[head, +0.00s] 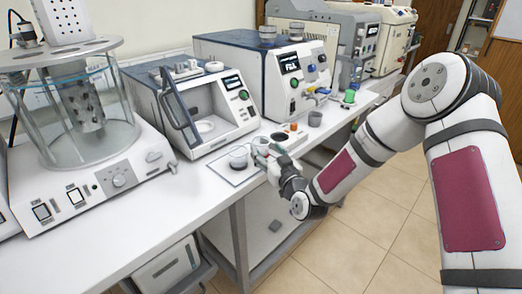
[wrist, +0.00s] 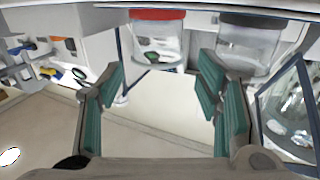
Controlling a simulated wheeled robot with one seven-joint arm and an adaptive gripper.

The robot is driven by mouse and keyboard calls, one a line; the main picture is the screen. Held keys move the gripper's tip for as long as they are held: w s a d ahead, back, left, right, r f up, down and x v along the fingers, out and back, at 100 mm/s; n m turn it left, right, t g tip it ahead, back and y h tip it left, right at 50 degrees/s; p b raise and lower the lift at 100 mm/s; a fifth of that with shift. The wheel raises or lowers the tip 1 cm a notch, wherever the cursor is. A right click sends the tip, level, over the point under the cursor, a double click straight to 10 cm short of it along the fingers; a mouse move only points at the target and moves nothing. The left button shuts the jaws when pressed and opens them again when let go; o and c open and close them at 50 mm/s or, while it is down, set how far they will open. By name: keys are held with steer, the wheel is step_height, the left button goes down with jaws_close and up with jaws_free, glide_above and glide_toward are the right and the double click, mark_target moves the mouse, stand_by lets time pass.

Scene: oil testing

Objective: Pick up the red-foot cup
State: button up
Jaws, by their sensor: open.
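The red-foot cup (wrist: 157,40) is a clear cup with a red base. The wrist view shows it upside down at the top, beyond and roughly between the fingertips. My gripper (wrist: 163,82) is open, with green-padded fingers spread apart and nothing between them. A second clear cup with a grey base (wrist: 247,45) stands to the right of the red-foot cup in the wrist view. In the head view my gripper (head: 264,152) is at the bench's front edge, beside a clear cup (head: 239,157). There my gripper area hides the red-foot cup or makes it hard to make out.
The white bench (head: 150,205) carries an open-fronted instrument (head: 205,105) and a blue-topped instrument (head: 285,75) behind the cups. A grey cup (head: 315,118), an orange-topped item (head: 293,127) and a green item (head: 349,97) stand farther right. The floor in front is clear.

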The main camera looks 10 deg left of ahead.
mark_target(261, 141)
steer(key=shift+x, duration=3.15)
steer(key=shift+d+f, duration=0.15)
steer(key=c, duration=1)
